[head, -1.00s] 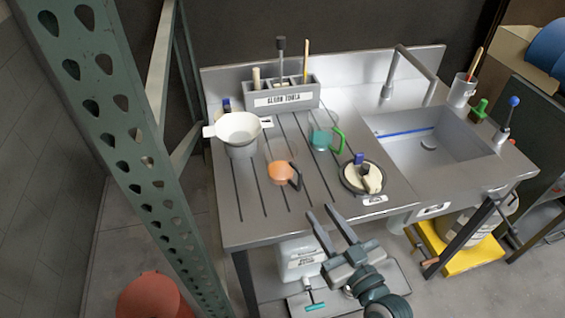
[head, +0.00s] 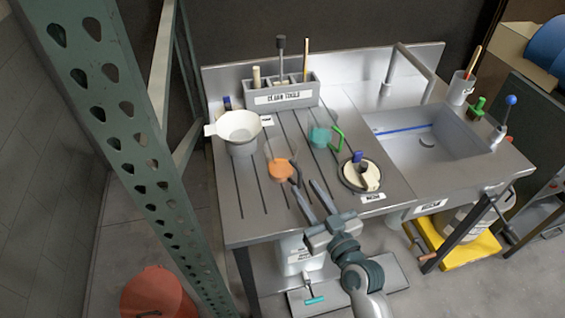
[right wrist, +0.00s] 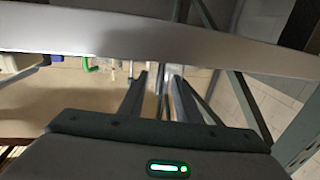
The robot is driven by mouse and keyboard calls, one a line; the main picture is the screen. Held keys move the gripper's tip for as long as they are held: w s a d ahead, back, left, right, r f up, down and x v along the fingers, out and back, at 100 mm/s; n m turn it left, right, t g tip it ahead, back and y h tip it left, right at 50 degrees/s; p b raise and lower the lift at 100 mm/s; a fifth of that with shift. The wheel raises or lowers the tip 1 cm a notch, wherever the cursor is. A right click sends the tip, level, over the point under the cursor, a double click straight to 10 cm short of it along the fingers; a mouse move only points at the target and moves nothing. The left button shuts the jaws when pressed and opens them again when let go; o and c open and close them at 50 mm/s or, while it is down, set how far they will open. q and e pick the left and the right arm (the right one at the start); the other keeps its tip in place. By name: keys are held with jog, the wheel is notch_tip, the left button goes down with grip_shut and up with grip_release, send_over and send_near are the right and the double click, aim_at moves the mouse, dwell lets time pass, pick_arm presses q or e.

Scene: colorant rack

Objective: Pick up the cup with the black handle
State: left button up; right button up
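The cup with the black handle (head: 280,170) stands on the grooved drainboard in the head view. It is clear with orange in its lower part, and its dark handle points right. My right gripper (head: 304,187) is open and empty, just in front and to the right of this cup, near the drainboard's front edge. In the right wrist view its two fingers (right wrist: 160,78) are apart with nothing between them. The cup cannot be made out clearly there. My left gripper is out of view.
A teal cup with a green handle (head: 320,137) stands behind right. A white funnel-like bowl (head: 238,127) is at left, and a round cream-topped item (head: 360,175) at right. A tool holder (head: 285,95) stands at the back. A green perforated post (head: 130,140) rises at left.

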aim_at(299, 188)
jog(key=x, duration=0.1)
jog(key=p+x, duration=0.1)
jog(key=x, duration=0.1)
jog(key=shift+w+a+r, duration=0.1)
jog(key=shift+w+r, duration=0.05)
jog(key=shift+r, duration=0.1)
jog(key=shift+w+a+f, duration=0.15)
jog(key=shift+w+a, duration=0.1)
jog(key=shift+w, duration=0.25)
grip_shut()
